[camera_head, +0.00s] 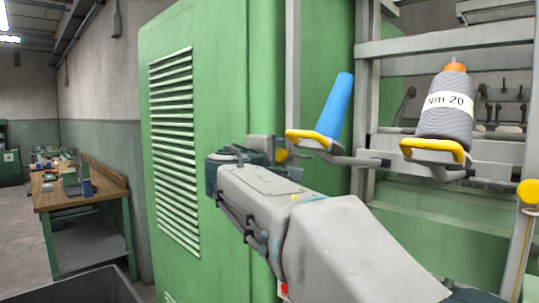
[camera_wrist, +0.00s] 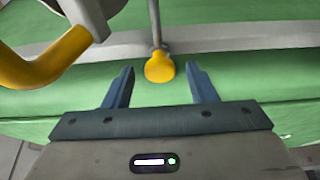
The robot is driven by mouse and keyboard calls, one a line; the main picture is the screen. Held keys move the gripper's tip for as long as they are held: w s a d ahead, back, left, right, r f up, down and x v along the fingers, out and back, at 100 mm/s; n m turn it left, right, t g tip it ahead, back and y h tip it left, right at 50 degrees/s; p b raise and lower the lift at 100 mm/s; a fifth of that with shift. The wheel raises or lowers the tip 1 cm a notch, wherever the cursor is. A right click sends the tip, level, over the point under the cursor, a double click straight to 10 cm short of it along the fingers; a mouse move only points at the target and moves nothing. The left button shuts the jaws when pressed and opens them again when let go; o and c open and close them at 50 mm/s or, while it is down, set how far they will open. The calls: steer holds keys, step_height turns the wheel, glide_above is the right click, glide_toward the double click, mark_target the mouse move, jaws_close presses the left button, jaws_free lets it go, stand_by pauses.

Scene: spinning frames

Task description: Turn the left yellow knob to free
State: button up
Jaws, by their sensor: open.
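The left yellow knob (camera_wrist: 159,67) shows in the wrist view as a rounded yellow paddle on a thin grey stem. It lies between the tips of my gripper (camera_wrist: 160,70), with a gap to each finger. The two blue-grey fingers are open and touch nothing that I can see. In the head view my gripper (camera_head: 270,146) is up by the green machine's edge, below the blue bobbin. A small yellow part of the left knob (camera_head: 281,155) shows there; my gripper hides the rest.
A blue bobbin (camera_head: 335,106) stands on a yellow holder (camera_head: 314,138) above my gripper. That curved yellow part (camera_wrist: 45,65) is close at left in the wrist view. A grey bobbin (camera_head: 446,108) and another yellow knob (camera_head: 530,191) are at right. The green cabinet (camera_head: 215,60) stands left.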

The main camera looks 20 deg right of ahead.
steer(key=c, duration=1)
steer(key=shift+o, duration=0.2)
